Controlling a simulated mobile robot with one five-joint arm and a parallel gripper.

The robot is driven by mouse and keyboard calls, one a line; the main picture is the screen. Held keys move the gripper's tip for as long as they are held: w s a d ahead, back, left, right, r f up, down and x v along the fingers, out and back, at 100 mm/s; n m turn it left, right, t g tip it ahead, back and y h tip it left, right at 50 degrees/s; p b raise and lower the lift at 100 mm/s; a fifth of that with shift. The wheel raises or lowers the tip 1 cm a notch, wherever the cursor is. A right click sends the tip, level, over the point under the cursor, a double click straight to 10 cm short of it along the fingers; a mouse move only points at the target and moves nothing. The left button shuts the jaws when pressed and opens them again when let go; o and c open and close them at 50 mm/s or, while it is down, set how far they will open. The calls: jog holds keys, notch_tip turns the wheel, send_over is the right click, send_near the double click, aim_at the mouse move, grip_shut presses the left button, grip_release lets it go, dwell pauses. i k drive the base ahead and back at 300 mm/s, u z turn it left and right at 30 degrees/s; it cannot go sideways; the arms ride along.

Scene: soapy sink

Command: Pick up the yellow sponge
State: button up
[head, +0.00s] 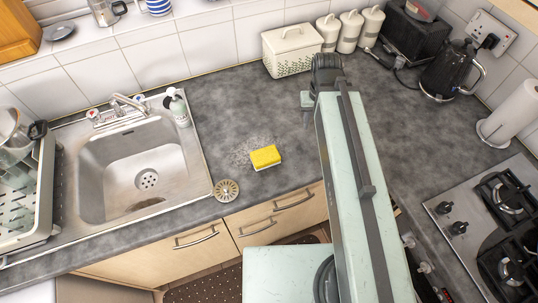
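The yellow sponge (265,156) lies on the dark grey worktop (230,100), right of the sink and near the front edge. A pale speckled patch shows on the worktop just behind it. My arm reaches over the counter to the right of the sponge. My gripper (308,112) is at the arm's far end, behind and to the right of the sponge and apart from it. Its fingers are small and partly hidden by the arm, so I cannot see whether they are open.
The sink (135,165) with a tap and soap bottle (178,108) is at left. A round strainer (226,190) lies left of the sponge. A cream bread bin (291,50) and canisters (349,31) stand behind; a kettle (452,70) and hob (490,215) are right. Worktop around the sponge is mostly clear.

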aim_at(263, 158)
jog(key=u, duration=0.05)
jog(key=k, duration=0.65)
jog(key=u, duration=2.3)
jog(key=i, duration=0.5)
jog(key=u, duration=0.05)
